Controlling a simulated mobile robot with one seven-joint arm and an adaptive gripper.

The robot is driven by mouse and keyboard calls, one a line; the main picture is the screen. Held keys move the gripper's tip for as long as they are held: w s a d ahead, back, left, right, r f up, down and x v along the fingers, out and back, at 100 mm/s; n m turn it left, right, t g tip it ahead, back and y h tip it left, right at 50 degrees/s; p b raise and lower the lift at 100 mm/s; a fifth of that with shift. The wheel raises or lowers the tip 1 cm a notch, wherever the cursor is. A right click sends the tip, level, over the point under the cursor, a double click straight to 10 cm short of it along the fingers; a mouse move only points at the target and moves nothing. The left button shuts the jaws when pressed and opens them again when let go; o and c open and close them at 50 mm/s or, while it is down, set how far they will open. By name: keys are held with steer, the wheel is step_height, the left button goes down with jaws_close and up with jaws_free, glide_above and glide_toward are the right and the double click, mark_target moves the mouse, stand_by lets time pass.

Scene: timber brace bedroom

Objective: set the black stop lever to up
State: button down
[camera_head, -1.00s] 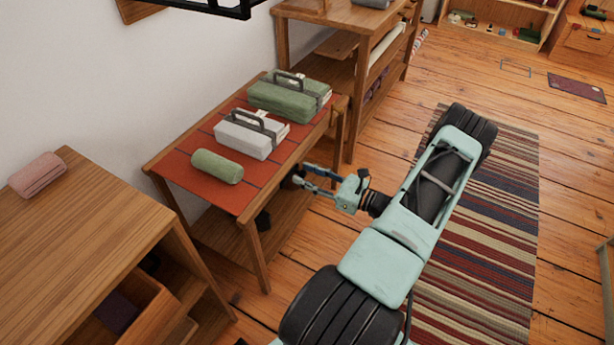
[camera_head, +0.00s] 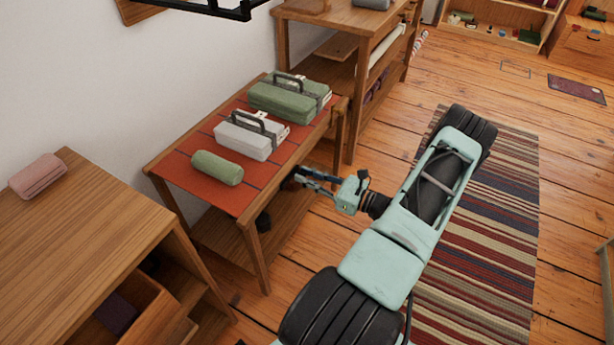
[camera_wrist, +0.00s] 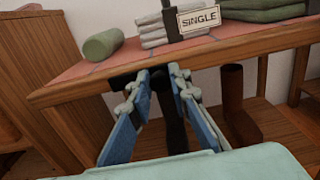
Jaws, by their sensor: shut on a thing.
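The black stop lever (camera_wrist: 172,112) shows in the wrist view under the front edge of the small table (camera_wrist: 215,52). It hangs downward from a dark mount (camera_wrist: 122,82) below the tabletop. My gripper (camera_wrist: 160,74) has its two fingers on either side of the lever's upper part and is shut on it. In the head view my gripper (camera_head: 291,179) is at the table's right side, below the red tabletop (camera_head: 185,172). The lever is mostly hidden there by the tabletop and the fingers.
A green roll (camera_head: 217,167), a grey bundle (camera_head: 245,138) and a green bundle (camera_head: 282,100) sit on the table. A brown upright object (camera_wrist: 238,105) stands right of the lever. A wooden cabinet (camera_head: 95,225) is at left. A striped rug (camera_head: 490,220) covers the floor at right.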

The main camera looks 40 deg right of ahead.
steer(key=shift+r, duration=0.1)
steer(key=s+a+r+n+p, duration=0.2)
steer(key=a+r+n, duration=0.4)
steer(key=n, duration=1.2)
steer(key=shift+s+a+p, duration=0.15)
steer(key=shift+s+p, duration=0.2)
steer(key=shift+p, duration=0.45)
steer(key=c, duration=1.8)
jaws_free()
steer(key=shift+o, duration=0.2)
